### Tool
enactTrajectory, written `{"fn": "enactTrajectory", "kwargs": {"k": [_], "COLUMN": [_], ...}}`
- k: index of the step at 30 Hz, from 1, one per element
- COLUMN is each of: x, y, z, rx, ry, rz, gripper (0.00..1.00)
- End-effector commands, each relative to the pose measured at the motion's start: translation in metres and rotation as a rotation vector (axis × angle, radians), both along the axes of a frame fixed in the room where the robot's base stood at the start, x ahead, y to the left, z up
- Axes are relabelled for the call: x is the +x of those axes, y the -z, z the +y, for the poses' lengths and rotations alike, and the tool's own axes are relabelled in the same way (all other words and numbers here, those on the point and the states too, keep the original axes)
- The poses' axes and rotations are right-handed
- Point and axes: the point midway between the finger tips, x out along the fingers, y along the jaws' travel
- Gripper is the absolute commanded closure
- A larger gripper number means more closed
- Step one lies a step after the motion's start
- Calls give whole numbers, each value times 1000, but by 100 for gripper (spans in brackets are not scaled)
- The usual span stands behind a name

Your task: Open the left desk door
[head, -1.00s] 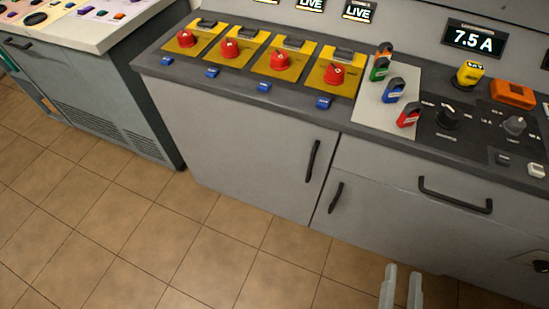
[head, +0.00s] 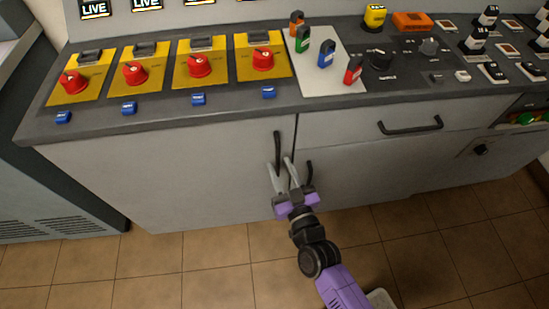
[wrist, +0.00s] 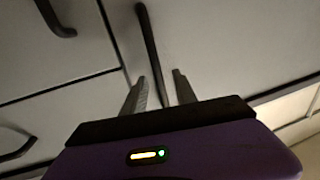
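The left desk door (head: 180,180) is a grey panel, flush and shut in the desk front. Its black upright bar handle (head: 277,148) is near the door's right edge; in the wrist view the handle (wrist: 151,45) runs down between the fingers. My gripper (head: 279,163) is at the lower part of this handle, its two grey fingers apart. In the wrist view my gripper (wrist: 160,77) is open, with one fingertip on each side of the bar. I cannot tell whether either finger touches it.
A second black upright handle (head: 309,173) is close to the right, across the door seam. A drawer handle (head: 411,126) is farther right. The desktop above carries red rotary switches (head: 200,65) on yellow plates. Tiled floor (head: 160,270) in front is clear.

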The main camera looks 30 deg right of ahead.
Motion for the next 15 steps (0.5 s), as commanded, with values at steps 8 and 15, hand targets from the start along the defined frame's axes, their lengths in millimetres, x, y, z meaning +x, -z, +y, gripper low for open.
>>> {"fn": "enactTrajectory", "kwargs": {"k": [8,15], "x": [29,32], "y": [0,0], "z": [-4,-4], "rx": [0,0], "ry": [1,0], "rz": [0,1], "gripper": [66,66]}}
